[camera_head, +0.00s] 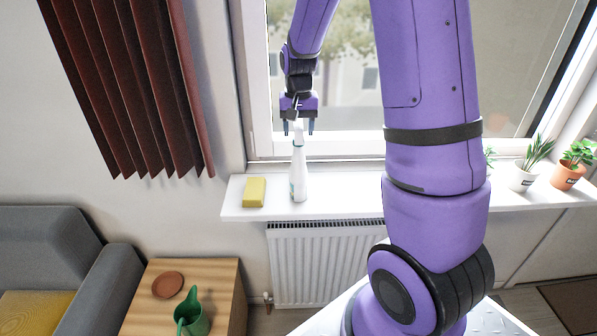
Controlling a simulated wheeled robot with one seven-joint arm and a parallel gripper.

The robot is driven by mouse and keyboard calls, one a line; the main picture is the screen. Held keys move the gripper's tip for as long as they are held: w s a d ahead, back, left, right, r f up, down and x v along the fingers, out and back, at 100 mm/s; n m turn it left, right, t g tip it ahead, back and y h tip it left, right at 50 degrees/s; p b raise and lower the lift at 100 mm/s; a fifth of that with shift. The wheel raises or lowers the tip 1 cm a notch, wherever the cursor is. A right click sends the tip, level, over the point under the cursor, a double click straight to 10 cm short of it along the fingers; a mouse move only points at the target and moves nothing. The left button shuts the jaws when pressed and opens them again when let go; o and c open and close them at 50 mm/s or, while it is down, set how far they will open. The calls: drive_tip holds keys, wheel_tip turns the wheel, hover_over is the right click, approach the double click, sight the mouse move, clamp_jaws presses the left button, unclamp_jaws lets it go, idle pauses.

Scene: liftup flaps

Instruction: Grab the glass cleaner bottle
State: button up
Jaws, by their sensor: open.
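The glass cleaner bottle (299,174) is white with a spray head and stands upright on the white windowsill (340,192), in front of the window. My gripper (298,130) is open and points down directly over the bottle's top. Its two dark fingertips show on either side of the spray head. From this view I cannot tell whether the fingers touch the bottle or how far they line up in depth.
A yellow sponge (254,192) lies just left of the bottle. Potted plants (523,175) stand on the sill at the right. A radiator (325,262) is below. A wooden table (222,287) holds a green watering can (190,316). A red-brown curtain (130,80) hangs left.

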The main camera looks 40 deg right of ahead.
drive_tip(key=shift+f, duration=0.2)
clamp_jaws()
drive_tip(key=shift+r, duration=0.1)
idle(1.2)
